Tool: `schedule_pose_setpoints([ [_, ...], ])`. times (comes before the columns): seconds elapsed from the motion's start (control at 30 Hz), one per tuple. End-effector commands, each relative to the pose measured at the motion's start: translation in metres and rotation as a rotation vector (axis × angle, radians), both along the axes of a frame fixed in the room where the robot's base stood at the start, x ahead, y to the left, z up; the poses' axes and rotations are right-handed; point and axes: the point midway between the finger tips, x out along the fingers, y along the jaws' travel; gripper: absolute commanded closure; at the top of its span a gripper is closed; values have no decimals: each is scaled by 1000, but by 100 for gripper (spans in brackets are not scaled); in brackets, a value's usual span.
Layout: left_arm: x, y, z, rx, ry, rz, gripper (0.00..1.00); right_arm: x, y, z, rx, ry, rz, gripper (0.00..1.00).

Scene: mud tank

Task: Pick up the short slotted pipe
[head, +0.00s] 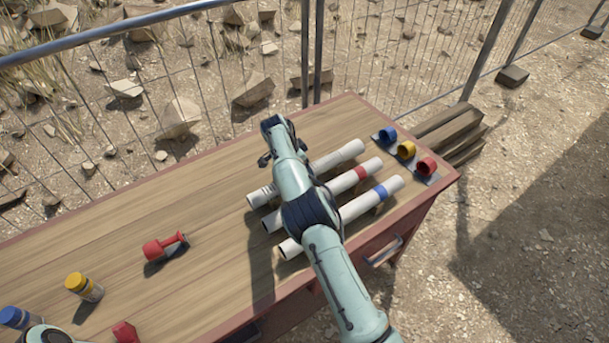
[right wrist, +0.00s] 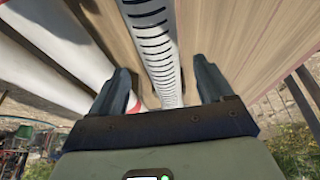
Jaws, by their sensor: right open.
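The slotted pipe (head: 345,153) is white and lies farthest back of three pipes on the wooden table; my right arm hides its middle. In the right wrist view the slotted pipe (right wrist: 153,45) shows a row of dark slots and runs lengthwise between my fingers in the picture. My right gripper (head: 268,142) is open and empty near this pipe; it also shows in the right wrist view (right wrist: 163,78). I cannot tell how far the fingers are above the pipe. My left gripper is out of view.
A red-banded pipe (head: 365,171) and a blue-banded pipe (head: 385,190) lie nearer the table front. Blue (head: 387,135), yellow (head: 406,149) and red (head: 427,166) rings stand at the right end. A red object (head: 160,246) and a yellow-capped jar (head: 85,287) are left. A wire fence (head: 200,55) stands behind.

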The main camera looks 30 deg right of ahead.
Motion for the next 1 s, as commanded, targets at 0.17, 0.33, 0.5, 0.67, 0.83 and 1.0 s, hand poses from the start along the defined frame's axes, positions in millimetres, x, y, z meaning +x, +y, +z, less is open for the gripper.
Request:
schedule_pose_setpoints([
  [0.17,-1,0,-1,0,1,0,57,0,-4,-11,-1,2,-1,20],
  [0.33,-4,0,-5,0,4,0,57,-1,-11,-36,-1,3,-1,20],
  [0.5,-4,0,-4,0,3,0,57,1,-18,-50,-1,0,-1,20],
  [0.67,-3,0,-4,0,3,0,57,1,-18,-49,-1,-1,-1,20],
  [0.83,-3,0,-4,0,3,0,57,1,-17,-49,-1,-1,-1,69],
  [1.0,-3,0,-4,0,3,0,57,2,-17,-48,-2,-3,0,89],
])
